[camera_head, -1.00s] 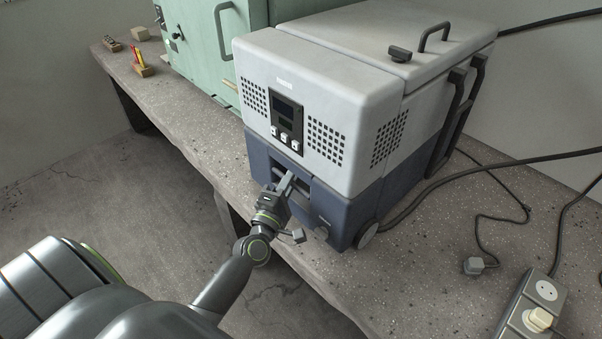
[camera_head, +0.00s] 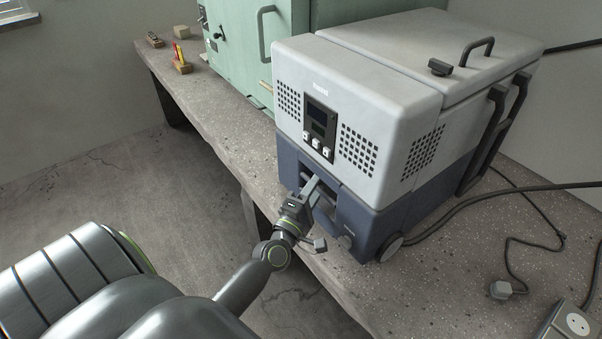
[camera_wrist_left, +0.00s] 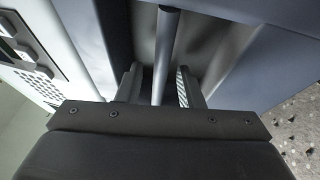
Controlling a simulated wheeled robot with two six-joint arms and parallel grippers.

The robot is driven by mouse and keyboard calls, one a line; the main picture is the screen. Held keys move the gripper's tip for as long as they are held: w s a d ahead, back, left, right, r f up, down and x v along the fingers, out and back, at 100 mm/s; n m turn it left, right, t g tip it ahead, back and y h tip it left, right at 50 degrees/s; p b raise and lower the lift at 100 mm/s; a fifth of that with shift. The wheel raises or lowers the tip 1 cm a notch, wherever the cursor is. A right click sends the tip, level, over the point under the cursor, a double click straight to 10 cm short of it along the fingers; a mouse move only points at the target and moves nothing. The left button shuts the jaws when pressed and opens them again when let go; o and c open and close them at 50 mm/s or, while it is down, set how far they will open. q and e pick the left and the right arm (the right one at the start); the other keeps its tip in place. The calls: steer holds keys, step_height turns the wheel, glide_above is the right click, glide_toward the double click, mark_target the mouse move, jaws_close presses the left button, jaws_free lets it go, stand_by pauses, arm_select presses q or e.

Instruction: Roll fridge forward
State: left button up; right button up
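The fridge (camera_head: 352,128) is a portable box with a light grey top and a dark blue base. It stands on the concrete bench (camera_head: 465,285), its front near the bench's front edge. A small wheel (camera_head: 391,248) shows at its lower side. A recess low in its front holds a bar handle (camera_wrist_left: 166,60). My left gripper (camera_head: 312,185) reaches into this recess. In the left wrist view, the fingers of my left gripper (camera_wrist_left: 160,88) stand apart on either side of the bar, with a gap visible. My right gripper is not in view.
A green cabinet (camera_head: 235,52) stands behind and left of the fridge. Small items on wooden blocks (camera_head: 181,66) lie at the bench's far left. Cables, a loose plug (camera_head: 502,290) and a power strip (camera_head: 575,322) lie on the right. Open floor (camera_head: 110,190) lies in front.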

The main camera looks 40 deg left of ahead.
arm_select(q)
steer(key=b+v, duration=0.9)
steer(key=v, duration=0.8)
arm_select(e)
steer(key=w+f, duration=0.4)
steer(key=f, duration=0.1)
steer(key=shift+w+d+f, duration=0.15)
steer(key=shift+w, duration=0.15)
arm_select(q)
steer(key=shift+s+f, duration=0.1)
steer(key=shift+s, duration=0.05)
